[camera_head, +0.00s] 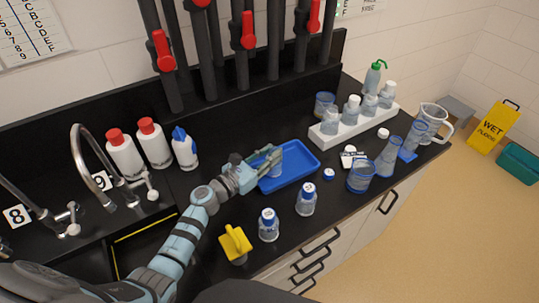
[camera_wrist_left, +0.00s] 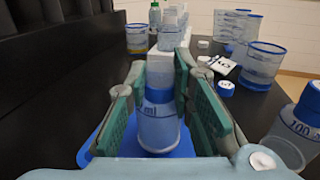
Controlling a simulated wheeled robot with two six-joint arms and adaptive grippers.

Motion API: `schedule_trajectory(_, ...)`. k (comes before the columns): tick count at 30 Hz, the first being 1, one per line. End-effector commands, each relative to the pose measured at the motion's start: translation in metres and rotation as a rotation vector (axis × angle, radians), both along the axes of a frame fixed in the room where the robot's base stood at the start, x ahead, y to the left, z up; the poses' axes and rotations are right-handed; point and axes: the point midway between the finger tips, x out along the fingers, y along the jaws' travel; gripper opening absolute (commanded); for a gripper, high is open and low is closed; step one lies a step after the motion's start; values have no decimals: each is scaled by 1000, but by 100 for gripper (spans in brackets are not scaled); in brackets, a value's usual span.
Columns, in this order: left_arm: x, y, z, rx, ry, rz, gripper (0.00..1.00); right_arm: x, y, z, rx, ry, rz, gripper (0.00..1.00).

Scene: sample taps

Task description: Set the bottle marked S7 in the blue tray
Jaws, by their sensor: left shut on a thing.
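The blue tray (camera_head: 305,162) lies on the black counter in the head view. Part of its blue floor also shows under the bottle in the left wrist view (camera_wrist_left: 88,152). My left gripper (camera_head: 262,168) reaches over the tray's left side and is shut on a clear bottle (camera_wrist_left: 158,125). The bottle also shows at the fingertips in the head view (camera_head: 276,160). It looks upright, with its lower end at or just above the tray floor; I cannot tell if it touches. No S7 mark on it is readable. My right gripper is out of view.
Two capped bottles, one left (camera_head: 268,226) and one right (camera_head: 306,200), stand in front of the tray. A white rack (camera_head: 335,143) with several bottles stands at the back right. A blue-rimmed beaker (camera_head: 361,176) and a yellow object (camera_head: 235,243) are nearby. Black pipes rise behind.

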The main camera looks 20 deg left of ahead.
Motion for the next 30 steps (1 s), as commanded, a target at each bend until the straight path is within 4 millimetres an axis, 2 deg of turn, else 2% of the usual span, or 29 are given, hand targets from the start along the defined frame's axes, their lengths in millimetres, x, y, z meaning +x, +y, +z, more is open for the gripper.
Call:
schedule_trajectory(2, 0, 0, -4, 0, -1, 0, 0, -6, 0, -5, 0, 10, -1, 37)
schedule_trajectory(3, 0, 0, -4, 0, -1, 0, 23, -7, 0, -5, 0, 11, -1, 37)
schedule_trajectory(6, 0, 0, -3, 0, -1, 0, 39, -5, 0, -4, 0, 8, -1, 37)
schedule_trajectory(7, 0, 0, -3, 0, -1, 0, 41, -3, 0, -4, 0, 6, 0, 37)
schedule_trajectory(15, 0, 0, -2, 0, -2, 0, 41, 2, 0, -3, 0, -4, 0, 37)
schedule_trajectory(19, -1, 1, 4, 0, -1, 0, 41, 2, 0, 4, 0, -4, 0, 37)
schedule_trajectory(23, -22, 11, 1, 3, 0, 0, 41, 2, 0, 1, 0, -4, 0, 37)
schedule_trajectory(30, -81, 40, -3, 4, 0, -2, 41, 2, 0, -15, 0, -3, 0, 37)
